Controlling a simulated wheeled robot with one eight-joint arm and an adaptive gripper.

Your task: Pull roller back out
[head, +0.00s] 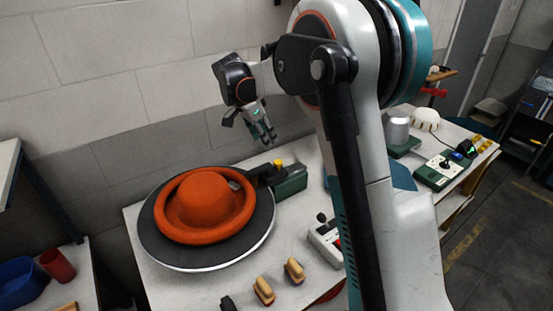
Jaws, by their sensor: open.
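An orange felt hat (207,200) with a raised crown and upturned brim sits on a round dark turntable (160,254) with a pale rim. A small grey roller (236,185) is at the right of the hat's brim, at the end of a dark arm from a green unit (289,184) with a yellow knob (278,163). I cannot tell whether the roller touches the felt. My gripper (250,129) is open and empty, up above and behind the roller unit, clear of it, with fingers pointing down.
Wooden-handled brushes (263,290) lie at the table's front. A grey control box (326,243) with a lever stands right of the turntable, partly behind my arm. A green device (445,171) stands farther right. A wall is close behind the table.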

